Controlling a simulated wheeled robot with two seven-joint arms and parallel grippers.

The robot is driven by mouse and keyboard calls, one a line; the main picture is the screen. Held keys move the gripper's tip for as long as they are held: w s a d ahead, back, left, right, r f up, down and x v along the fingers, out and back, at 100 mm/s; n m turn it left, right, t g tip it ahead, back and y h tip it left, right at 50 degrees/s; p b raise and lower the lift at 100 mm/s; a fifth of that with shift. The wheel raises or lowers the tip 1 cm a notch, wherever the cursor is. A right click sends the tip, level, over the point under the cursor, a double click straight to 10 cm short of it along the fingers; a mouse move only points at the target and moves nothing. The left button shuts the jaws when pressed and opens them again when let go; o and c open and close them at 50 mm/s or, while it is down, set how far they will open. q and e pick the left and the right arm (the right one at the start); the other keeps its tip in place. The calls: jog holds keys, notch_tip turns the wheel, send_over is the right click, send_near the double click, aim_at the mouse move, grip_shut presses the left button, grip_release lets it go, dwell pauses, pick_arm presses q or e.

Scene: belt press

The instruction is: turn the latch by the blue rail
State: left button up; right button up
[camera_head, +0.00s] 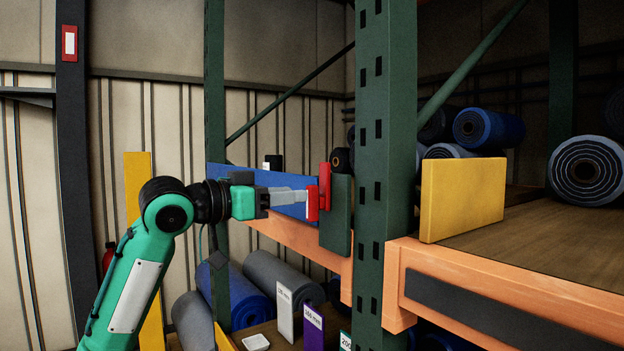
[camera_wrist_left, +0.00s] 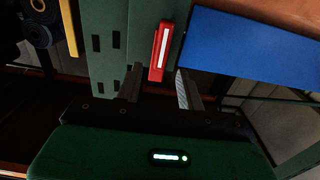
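The latch (camera_head: 325,186) is red with a white strip and sits on a dark green plate (camera_head: 337,222) beside the upright post. The blue rail (camera_head: 240,180) runs to the left of it. My left gripper (camera_head: 305,202) reaches in from the left, its fingers pointing at the latch. In the left wrist view the latch (camera_wrist_left: 161,45) hangs almost upright in the picture, its lower end between my two fingertips (camera_wrist_left: 158,80), with a gap on each side. The fingers are apart. The blue rail (camera_wrist_left: 255,45) is to the right there. My right gripper is not in view.
A dark green post (camera_head: 385,130) stands just right of the latch. A yellow panel (camera_head: 462,200) and blue rolls (camera_head: 488,128) are on the shelf at right. An orange beam (camera_head: 300,240) runs below the rail; several rolls (camera_head: 270,275) lie underneath.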

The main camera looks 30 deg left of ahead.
aim_at(312, 222)
pick_arm(q)
jog(key=p+x, duration=0.2)
jog(key=x, duration=0.4)
jog(key=shift+s, duration=0.1)
jog(key=c, duration=0.8)
grip_shut()
